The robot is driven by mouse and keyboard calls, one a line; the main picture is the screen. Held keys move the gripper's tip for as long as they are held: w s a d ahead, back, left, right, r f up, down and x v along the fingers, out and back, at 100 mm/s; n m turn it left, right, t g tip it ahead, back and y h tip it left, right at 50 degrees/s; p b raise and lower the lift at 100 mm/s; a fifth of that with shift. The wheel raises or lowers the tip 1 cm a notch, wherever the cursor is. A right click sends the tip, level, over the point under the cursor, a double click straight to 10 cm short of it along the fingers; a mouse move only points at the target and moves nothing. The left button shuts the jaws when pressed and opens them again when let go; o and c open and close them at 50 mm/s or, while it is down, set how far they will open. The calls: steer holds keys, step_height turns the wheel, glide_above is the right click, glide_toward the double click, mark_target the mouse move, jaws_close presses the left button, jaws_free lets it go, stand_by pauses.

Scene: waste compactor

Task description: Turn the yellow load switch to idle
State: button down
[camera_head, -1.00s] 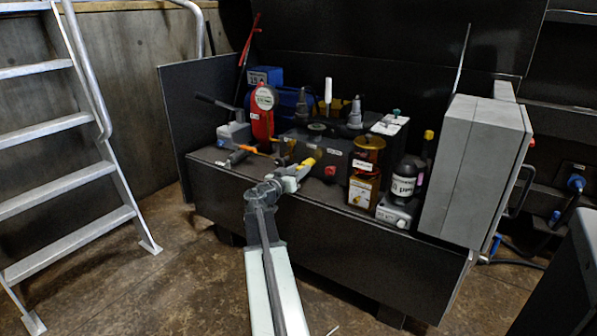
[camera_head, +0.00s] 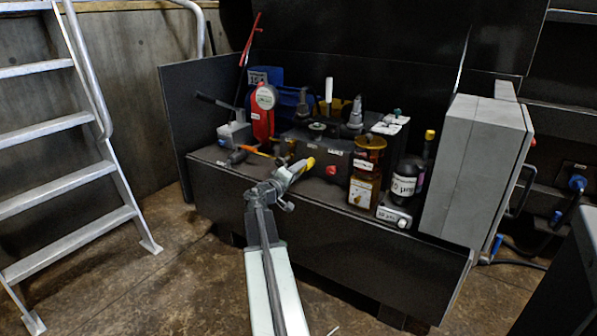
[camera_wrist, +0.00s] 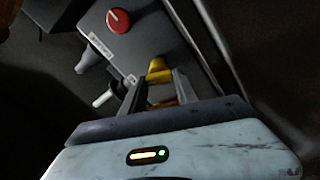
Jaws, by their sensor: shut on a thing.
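The yellow load switch (camera_head: 309,162) sits on the front of the dark control block (camera_head: 318,187) in the middle of the bench. In the wrist view its yellow handle (camera_wrist: 158,70) shows between the fingertips, with more yellow further back between the fingers. My gripper (camera_head: 298,168) reaches it from the front and is shut on the handle; the fingers also show in the wrist view (camera_wrist: 161,85). The fingers hide part of the switch, and I cannot read its position marks.
A red knob (camera_head: 331,170) is right of the switch, then an amber reservoir (camera_head: 369,155) and a dark bottle (camera_head: 407,182). A grey cabinet (camera_head: 475,170) closes the right end.

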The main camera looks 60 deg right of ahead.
steer(key=n, duration=0.4)
steer(key=shift+n, duration=0.4)
steer(key=shift+f, duration=0.1)
stand_by(0.3)
steer(key=c, duration=0.9)
jaws_free()
steer(key=a, duration=0.7)
steer(key=shift+a, duration=0.4)
